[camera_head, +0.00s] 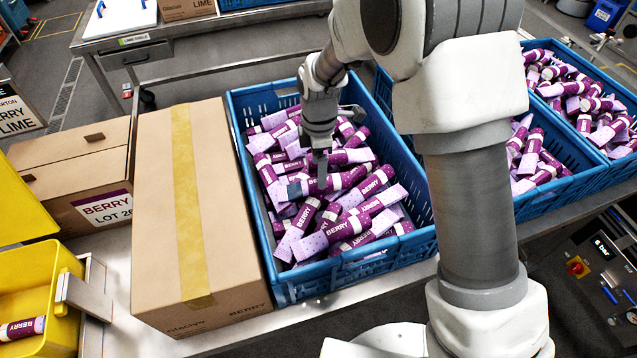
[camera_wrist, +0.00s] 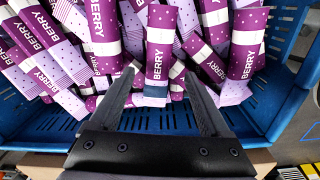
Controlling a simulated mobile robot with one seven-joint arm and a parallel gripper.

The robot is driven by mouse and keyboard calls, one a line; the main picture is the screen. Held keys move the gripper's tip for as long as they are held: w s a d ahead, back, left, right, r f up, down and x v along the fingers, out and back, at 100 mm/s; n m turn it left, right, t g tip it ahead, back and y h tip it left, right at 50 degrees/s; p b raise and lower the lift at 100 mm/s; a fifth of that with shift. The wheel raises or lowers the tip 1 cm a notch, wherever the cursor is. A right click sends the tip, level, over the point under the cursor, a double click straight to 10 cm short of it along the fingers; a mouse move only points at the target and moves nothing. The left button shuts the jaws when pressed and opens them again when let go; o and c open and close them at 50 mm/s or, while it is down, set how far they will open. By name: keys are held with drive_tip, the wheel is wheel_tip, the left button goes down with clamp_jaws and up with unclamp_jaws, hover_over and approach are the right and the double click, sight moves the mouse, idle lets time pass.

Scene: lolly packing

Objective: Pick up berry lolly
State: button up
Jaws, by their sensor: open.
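Many berry lollies (camera_head: 348,228), purple and lilac tubes marked BERRY, lie jumbled in a blue crate (camera_head: 357,271). My gripper (camera_head: 307,189) is over the left part of this crate, pointing down at the pile. In the wrist view my gripper (camera_wrist: 159,90) is open, with its two dark fingers apart. One berry lolly (camera_wrist: 160,45) stands lengthwise in the picture with its lower end between the fingertips. The fingers do not close on it; I cannot tell whether they touch other lollies. Parts of the pile are hidden behind my arm.
A taped cardboard box (camera_head: 158,220) stands close along the crate's left side. Another blue crate of lollies (camera_head: 590,165) is to the right. A yellow bin (camera_head: 62,300) holding a lolly is at lower left. The crate wall (camera_wrist: 285,105) is near the right finger side.

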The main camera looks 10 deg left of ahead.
sight(314, 185)
drive_tip(key=shift+w+f+p, duration=0.15)
drive_tip(key=shift+f+p, duration=0.5)
drive_tip(key=shift+f, duration=1.85)
clamp_jaws()
